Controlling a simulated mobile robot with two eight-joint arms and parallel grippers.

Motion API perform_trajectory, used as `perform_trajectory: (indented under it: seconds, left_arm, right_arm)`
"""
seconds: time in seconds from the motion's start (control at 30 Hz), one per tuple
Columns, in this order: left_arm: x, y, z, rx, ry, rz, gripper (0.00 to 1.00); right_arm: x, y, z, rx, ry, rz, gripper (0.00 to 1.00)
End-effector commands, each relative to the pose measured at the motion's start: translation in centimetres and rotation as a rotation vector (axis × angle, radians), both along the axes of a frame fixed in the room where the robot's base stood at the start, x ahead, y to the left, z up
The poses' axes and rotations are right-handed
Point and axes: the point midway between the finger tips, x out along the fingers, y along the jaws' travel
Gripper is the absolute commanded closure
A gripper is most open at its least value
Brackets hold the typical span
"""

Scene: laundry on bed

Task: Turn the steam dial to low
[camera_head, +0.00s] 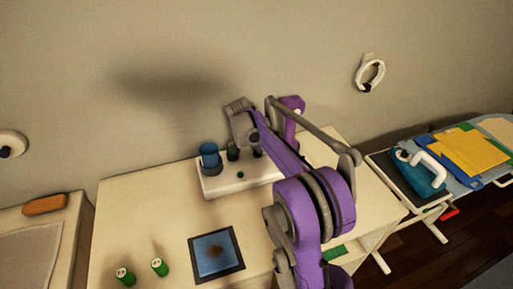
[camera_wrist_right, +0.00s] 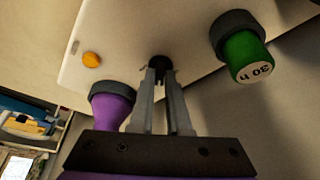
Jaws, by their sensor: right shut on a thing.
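A small dark dial (camera_wrist_right: 160,62) sits on the white box (camera_wrist_right: 130,35) in the right wrist view, and I see no markings on it. My right gripper (camera_wrist_right: 160,72) is shut on this dial, with its two grey fingers close together at it. In the head view the gripper (camera_head: 256,150) reaches down to the back of the white box (camera_head: 213,187), and my purple arm hides the box's right part. Whether the dial is turned cannot be told. My left gripper is not in view.
In dark rings on the box stand a green cylinder (camera_wrist_right: 246,56) marked "30 h", a purple cylinder (camera_wrist_right: 112,106) and a blue one (camera_head: 209,154). An orange button (camera_wrist_right: 92,59) is nearby. Green-sided cylinders (camera_head: 125,276) and a blue panel (camera_head: 216,255) lie on the table.

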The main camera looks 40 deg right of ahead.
Motion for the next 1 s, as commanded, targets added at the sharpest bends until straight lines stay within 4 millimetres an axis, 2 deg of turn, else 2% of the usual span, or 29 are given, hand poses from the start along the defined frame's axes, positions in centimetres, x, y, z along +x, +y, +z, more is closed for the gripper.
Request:
perform_trajectory:
  seconds: [0.33,0.8,0.83,1.0]
  left_arm:
    - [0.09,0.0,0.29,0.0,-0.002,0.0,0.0]
    - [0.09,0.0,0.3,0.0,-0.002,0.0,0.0]
    - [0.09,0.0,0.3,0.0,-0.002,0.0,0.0]
    - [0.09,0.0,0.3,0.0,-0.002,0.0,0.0]
  right_arm:
    - [0.14,0.03,0.04,0.001,0.0,-0.115,1.0]
    - [0.14,0.05,0.01,0.001,0.0,-0.126,1.0]
    - [0.14,0.05,0.01,0.001,0.0,-0.126,0.83]
    - [0.14,0.04,0.0,0.001,0.0,-0.126,0.55]
